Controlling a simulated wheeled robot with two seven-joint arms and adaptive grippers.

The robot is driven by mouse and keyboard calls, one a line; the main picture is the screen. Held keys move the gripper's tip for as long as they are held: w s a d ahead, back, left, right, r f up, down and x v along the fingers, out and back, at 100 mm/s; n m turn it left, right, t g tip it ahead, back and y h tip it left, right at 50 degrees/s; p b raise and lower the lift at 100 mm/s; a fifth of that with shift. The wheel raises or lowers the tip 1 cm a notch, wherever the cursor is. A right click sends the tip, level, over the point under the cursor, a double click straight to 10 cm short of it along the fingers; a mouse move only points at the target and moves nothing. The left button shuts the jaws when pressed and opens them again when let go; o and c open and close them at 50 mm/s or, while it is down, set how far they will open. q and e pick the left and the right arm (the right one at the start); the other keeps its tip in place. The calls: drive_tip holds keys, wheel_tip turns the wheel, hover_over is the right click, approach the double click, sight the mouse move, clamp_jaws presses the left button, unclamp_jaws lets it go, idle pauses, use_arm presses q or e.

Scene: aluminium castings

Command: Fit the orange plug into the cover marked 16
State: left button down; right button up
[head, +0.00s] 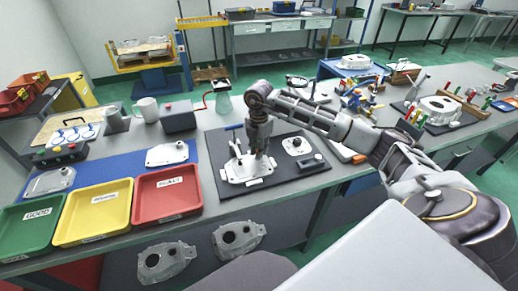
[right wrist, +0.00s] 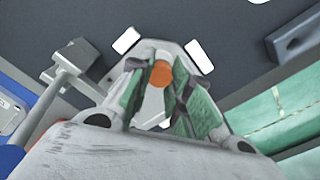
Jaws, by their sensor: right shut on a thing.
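My right gripper (head: 261,163) points down over a light metal cover (head: 236,177) on the black mat. In the right wrist view its green-padded fingers (right wrist: 160,88) are shut on the orange plug (right wrist: 161,73), whose round end shows between them. The cover's pale plate (right wrist: 150,48) lies behind the plug in that view. I cannot tell whether the plug touches the cover. No number 16 is readable on any cover. My left gripper is not in view.
A round-holed casting (head: 296,145) and a dark block (head: 312,161) lie right on the black mat (head: 232,206). Red (head: 168,213), yellow (head: 70,239) and green (head: 25,251) trays stand left.

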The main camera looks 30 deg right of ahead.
drive_tip(key=o, duration=0.7)
drive_tip(key=shift+c, duration=0.2)
drive_tip(key=shift+o, duration=0.2)
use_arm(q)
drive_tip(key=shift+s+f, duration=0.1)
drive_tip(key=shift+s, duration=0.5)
use_arm(e)
wheel_tip(320, 180, up, 12)
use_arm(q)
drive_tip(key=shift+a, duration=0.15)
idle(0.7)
